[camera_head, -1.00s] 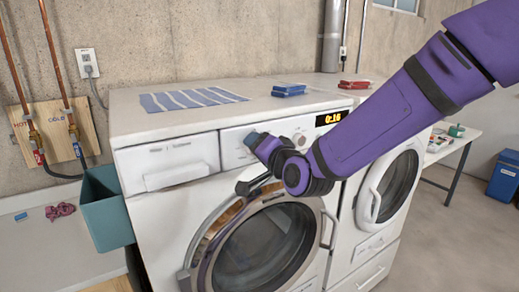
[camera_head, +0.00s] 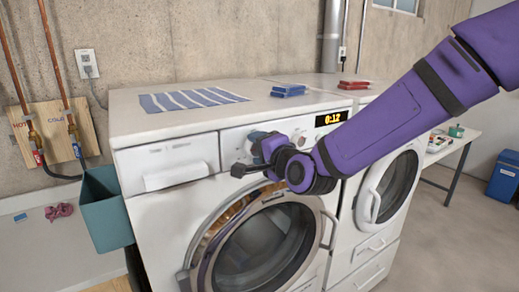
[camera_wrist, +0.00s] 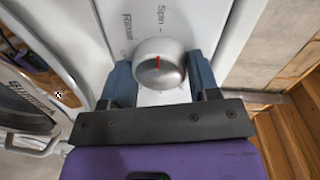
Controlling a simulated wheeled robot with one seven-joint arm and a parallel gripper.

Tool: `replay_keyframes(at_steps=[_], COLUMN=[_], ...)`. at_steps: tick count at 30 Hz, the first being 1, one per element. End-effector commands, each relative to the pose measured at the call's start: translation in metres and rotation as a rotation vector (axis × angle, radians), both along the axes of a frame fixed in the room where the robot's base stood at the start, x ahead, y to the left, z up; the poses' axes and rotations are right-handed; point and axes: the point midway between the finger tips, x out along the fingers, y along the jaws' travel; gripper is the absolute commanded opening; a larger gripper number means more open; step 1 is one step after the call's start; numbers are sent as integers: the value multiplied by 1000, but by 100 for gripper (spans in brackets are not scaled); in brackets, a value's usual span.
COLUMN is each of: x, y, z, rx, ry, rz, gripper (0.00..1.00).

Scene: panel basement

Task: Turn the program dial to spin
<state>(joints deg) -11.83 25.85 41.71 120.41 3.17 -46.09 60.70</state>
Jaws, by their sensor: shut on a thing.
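The program dial (camera_wrist: 160,66) is a round silver knob with a red mark. In the wrist view its mark points up, roughly toward the printed word "Spin" (camera_wrist: 161,15); the word "Rinse" (camera_wrist: 127,26) lies to its left. My gripper (camera_head: 259,141) is at the control panel of the front washer (camera_head: 165,160), and its body hides the dial in the head view. In the wrist view its two blue fingers (camera_wrist: 160,62) stand on either side of the dial, shut on it. The washer's display (camera_head: 331,118) reads 0:12.
A striped cloth (camera_head: 195,99) and blue items (camera_head: 288,90) lie on the washer top. A second machine (camera_head: 388,190) stands to the right. A teal bin (camera_head: 106,207) is at the washer's left side. The round door (camera_head: 262,245) is below my gripper.

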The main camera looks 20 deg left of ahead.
Motion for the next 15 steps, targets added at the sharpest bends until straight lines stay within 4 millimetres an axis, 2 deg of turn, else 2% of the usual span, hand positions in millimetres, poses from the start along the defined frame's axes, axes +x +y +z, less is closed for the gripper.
replay_keyframes(at_steps=[8,9,11,15], x=[0,0,0,0], y=[0,0,0,0], z=[-2,-2,-1,-1], rx=[-1,-2,-1,-1], ry=[5,4,3,2], rz=[0,0,-1,0], gripper=[32,65,78,81])
